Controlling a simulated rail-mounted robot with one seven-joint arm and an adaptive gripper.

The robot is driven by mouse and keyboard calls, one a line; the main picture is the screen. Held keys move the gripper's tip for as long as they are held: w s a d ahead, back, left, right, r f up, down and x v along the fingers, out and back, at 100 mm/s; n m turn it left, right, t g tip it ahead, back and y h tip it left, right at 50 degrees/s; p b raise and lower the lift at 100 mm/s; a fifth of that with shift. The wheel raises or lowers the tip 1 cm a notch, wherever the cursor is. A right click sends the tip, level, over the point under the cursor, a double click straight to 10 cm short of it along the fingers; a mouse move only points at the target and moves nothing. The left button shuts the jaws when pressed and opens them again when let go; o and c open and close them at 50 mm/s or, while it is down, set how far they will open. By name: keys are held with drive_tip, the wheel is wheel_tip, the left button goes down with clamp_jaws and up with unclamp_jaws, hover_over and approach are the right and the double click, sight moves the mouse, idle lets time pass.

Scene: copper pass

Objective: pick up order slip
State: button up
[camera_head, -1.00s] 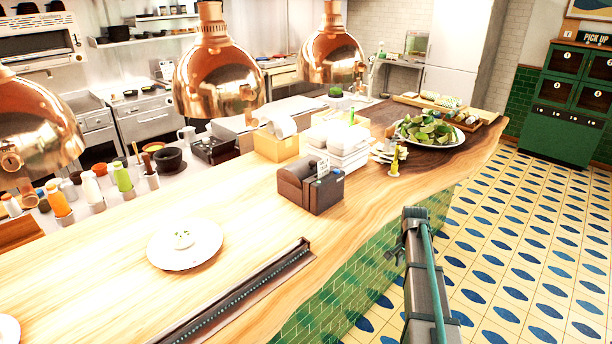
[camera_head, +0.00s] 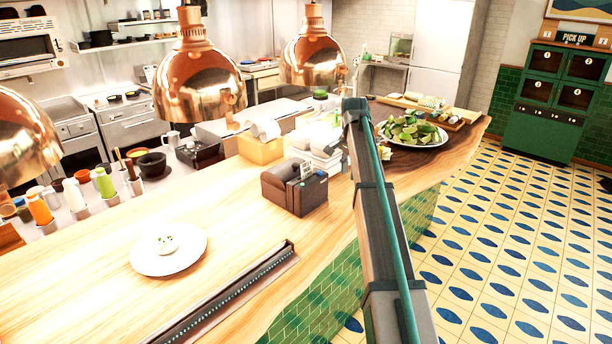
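A small white order slip (camera_head: 307,170) stands up from the top of the dark printer (camera_head: 294,190) on the wooden counter. My arm (camera_head: 375,220) reaches up from the bottom of the picture, and its upper end is to the right of the printer. A small dark part shows at the arm's left edge, close to the white stacked containers (camera_head: 318,145). It may belong to my gripper, but the fingers are mostly hidden behind the arm. I cannot tell whether they are open or shut. The slip is clear of the arm in this view.
A dark ticket rail (camera_head: 232,300) runs along the counter's front edge. A white plate (camera_head: 169,252) with small food lies left of it. Copper lamps (camera_head: 200,85) hang over the counter (camera_head: 90,285). A plate of greens (camera_head: 412,131) stands behind the arm.

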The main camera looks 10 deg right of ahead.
wheel_tip(320, 180, up, 11)
drive_tip(key=n+g, duration=0.1)
drive_tip(key=n, duration=0.1)
hover_over(307, 162)
drive_tip(key=shift+w+y, duration=0.1)
drive_tip(key=shift+y, duration=0.2)
wheel_tip(307, 162, down, 4)
drive_tip(key=shift+f+p, duration=0.15)
drive_tip(key=shift+p, duration=0.6)
drive_tip(key=shift+f+p, duration=1.45)
drive_tip(key=shift+f, duration=1.6)
clamp_jaws()
